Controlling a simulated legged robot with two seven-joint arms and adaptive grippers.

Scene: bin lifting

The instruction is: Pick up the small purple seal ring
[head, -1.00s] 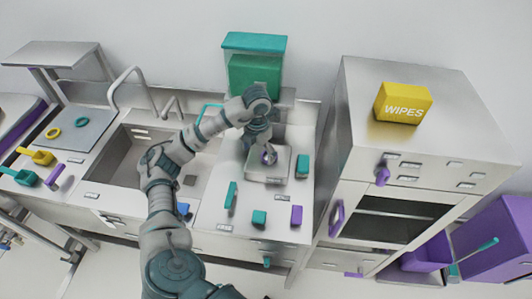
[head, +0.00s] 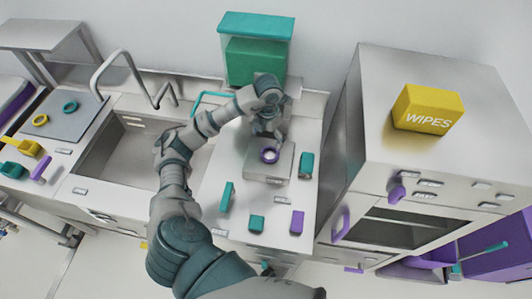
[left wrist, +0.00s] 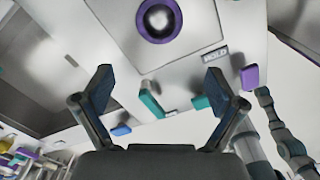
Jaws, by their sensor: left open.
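The small purple seal ring (head: 270,156) lies on a square grey metal plate (head: 283,166) on the counter right of the sink. In the left wrist view the ring (left wrist: 159,40) is at the top centre, around a dark centre with a bright round spot. My left gripper (head: 270,140) is over the plate, just behind the ring in the head view. In the left wrist view its two fingers (left wrist: 157,80) are spread wide with nothing between them, and the ring is beyond the tips. The exact gap to the ring is hard to tell.
Teal blocks (head: 257,223) and a purple block (head: 297,221) stand on the counter in front of the plate. Another teal block (head: 306,165) is close right of it. A teal-lidded bin (head: 256,50) stands behind. A tall metal cabinet (head: 430,85) bounds the right side.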

